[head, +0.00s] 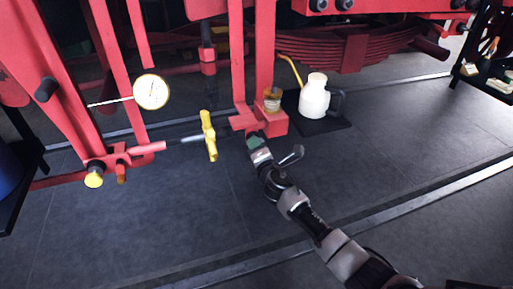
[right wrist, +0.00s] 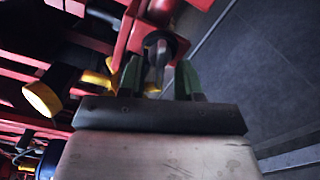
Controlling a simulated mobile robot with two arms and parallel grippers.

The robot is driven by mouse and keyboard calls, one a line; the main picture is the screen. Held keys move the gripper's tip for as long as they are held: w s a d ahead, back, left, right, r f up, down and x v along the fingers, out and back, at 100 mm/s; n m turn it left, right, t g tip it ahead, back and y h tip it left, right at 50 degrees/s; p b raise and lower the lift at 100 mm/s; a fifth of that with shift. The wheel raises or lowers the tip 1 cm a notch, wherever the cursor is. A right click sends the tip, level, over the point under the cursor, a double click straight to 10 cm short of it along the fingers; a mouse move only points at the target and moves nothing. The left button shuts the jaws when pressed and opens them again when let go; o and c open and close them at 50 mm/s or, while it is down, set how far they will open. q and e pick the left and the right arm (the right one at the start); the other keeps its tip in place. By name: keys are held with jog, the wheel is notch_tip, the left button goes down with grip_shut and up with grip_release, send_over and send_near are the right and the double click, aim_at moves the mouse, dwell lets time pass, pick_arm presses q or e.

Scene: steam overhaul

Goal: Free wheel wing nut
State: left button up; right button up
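A yellow wing-shaped piece (head: 208,135), which looks like the wing nut, stands upright on the end of a grey shaft (head: 190,139) in the head view. My right gripper (head: 254,140) is to its right, close to the foot of a red post. In the right wrist view, the green-padded fingers (right wrist: 159,82) are apart. A grey stem (right wrist: 160,58) with a dark round base shows between or just beyond them; I cannot tell whether they touch it. Yellow parts (right wrist: 97,79) show behind the left finger, partly hidden. My left gripper is out of view.
A white dial gauge (head: 151,92) and a yellow knob (head: 93,180) are on the red frame at left. A cream oil can (head: 314,97) stands on a dark mat right of the post (head: 265,60). The grey floor (head: 180,230) in front is clear.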

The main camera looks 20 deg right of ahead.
jog(key=shift+s, duration=0.1)
jog(key=s, duration=1)
jog(key=shift+s+d+p, duration=0.2)
jog(key=shift+s+p, duration=0.15)
jog(key=s+d+f+m+g+p, duration=0.1)
jog(key=s+f+m+g, duration=0.3)
jog(key=f, duration=0.6)
jog(key=s+d+f+m+g+h, duration=0.15)
jog(key=s+f, duration=0.35)
jog(key=f, duration=0.5)
jog(key=s+d+f+m+g+y+p, duration=0.1)
jog(key=s+d+f+m+g, duration=0.25)
jog(key=f, duration=0.65)
jog(key=s+f+m+g, duration=0.2)
jog(key=s+f, duration=0.3)
jog(key=s, duration=0.7)
jog(key=s+a+f+m+g+p, duration=0.1)
jog(key=s+f+m+g, duration=0.2)
jog(key=s, duration=0.9)
jog(key=s+a+f+m+g+p, duration=0.1)
jog(key=s+f+m+g, duration=0.2)
jog(key=s, duration=0.9)
notch_tip(320, 180, down, 5)
jog(key=m, duration=0.3)
jog(key=shift+s+a, duration=0.2)
